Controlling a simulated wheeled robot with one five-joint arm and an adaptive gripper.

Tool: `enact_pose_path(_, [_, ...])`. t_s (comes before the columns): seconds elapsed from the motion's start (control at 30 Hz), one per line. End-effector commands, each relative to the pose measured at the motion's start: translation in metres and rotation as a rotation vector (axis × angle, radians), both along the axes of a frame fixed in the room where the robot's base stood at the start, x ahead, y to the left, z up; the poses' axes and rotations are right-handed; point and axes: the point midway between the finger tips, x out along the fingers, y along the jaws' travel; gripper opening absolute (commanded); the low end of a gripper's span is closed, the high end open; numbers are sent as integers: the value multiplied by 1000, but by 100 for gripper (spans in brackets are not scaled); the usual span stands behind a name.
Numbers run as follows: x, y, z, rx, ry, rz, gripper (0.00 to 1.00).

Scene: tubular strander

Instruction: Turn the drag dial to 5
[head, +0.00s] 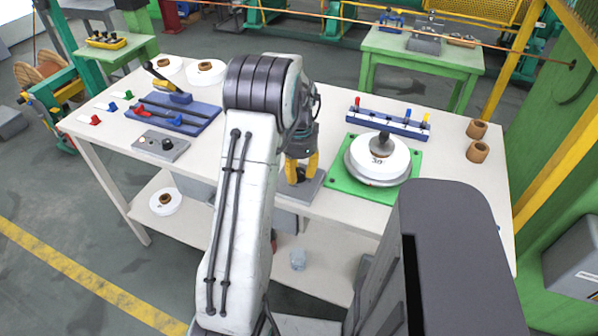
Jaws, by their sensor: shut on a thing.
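My gripper (300,172), with yellow fingers, points down over a grey plate or box (312,189) at the front edge of the white table. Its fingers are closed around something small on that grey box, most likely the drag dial. The dial itself, its pointer and any numbers are hidden by the fingers and my arm, so its setting cannot be read.
Right of my gripper, a white spool (380,160) marked 30 sits on a green plate (410,185). Behind it is a blue rack (385,124) with coloured pegs. A grey box with a black knob (165,144) and a blue lever base (180,117) are at left.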

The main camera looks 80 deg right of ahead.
Motion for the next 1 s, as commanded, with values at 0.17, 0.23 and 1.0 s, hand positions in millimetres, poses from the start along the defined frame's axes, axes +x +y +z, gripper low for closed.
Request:
enact_pose_path(0.17, [0, 2, -3, 9, 0, -1, 0])
enact_pose_path(0.23, [0, 2, -3, 9, 0, -1, 35])
enact_pose_path(1.0, [0, -1, 21, -1, 0, 1, 59])
